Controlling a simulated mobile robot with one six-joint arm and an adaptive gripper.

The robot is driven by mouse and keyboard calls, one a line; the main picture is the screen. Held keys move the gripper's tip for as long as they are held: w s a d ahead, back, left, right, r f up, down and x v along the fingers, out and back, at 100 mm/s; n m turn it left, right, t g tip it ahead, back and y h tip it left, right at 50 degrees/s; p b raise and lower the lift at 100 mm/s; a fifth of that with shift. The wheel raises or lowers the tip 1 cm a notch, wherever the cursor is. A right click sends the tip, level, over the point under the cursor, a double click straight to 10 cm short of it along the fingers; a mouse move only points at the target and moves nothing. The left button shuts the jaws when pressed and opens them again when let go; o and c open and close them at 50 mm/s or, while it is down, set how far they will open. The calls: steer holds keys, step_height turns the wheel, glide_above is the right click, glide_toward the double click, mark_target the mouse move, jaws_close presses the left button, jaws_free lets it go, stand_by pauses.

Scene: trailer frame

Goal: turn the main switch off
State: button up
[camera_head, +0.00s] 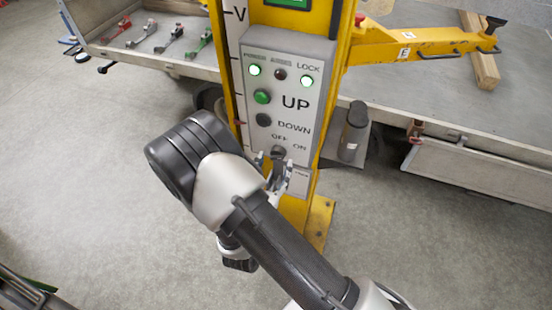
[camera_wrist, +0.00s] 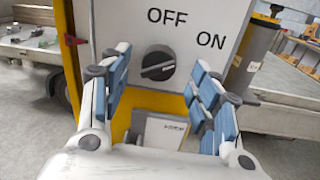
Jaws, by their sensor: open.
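The main switch is a dark round knob (camera_wrist: 158,63) below the printed OFF and to the left of ON. A pale line on it slants up to the right, toward ON. In the head view the knob (camera_head: 279,151) sits low on the grey control box (camera_head: 322,75). My gripper (camera_wrist: 162,78) is open, with one blue-padded finger on each side of the knob in the picture. I see no clear contact. In the head view my gripper (camera_head: 275,168) is just in front of the knob, partly hidden by my arm.
The box is on a yellow post (camera_head: 338,90). A black cylinder (camera_head: 353,128) stands to the right.

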mark_target(278, 155)
steer(key=shift+x, duration=1.45)
steer(key=c, duration=1.1)
steer(key=shift+n, duration=0.3)
steer(key=n+p, duration=0.1)
steer(key=n, duration=0.4)
steer(key=shift+a+p, duration=0.1)
steer(key=shift+p, duration=0.3)
steer(key=n+g+p, duration=0.1)
steer(key=n, duration=0.4)
steer(key=shift+a+n+p, duration=0.1)
steer(key=shift+n+p, duration=0.2)
steer(key=shift+n, duration=0.1)
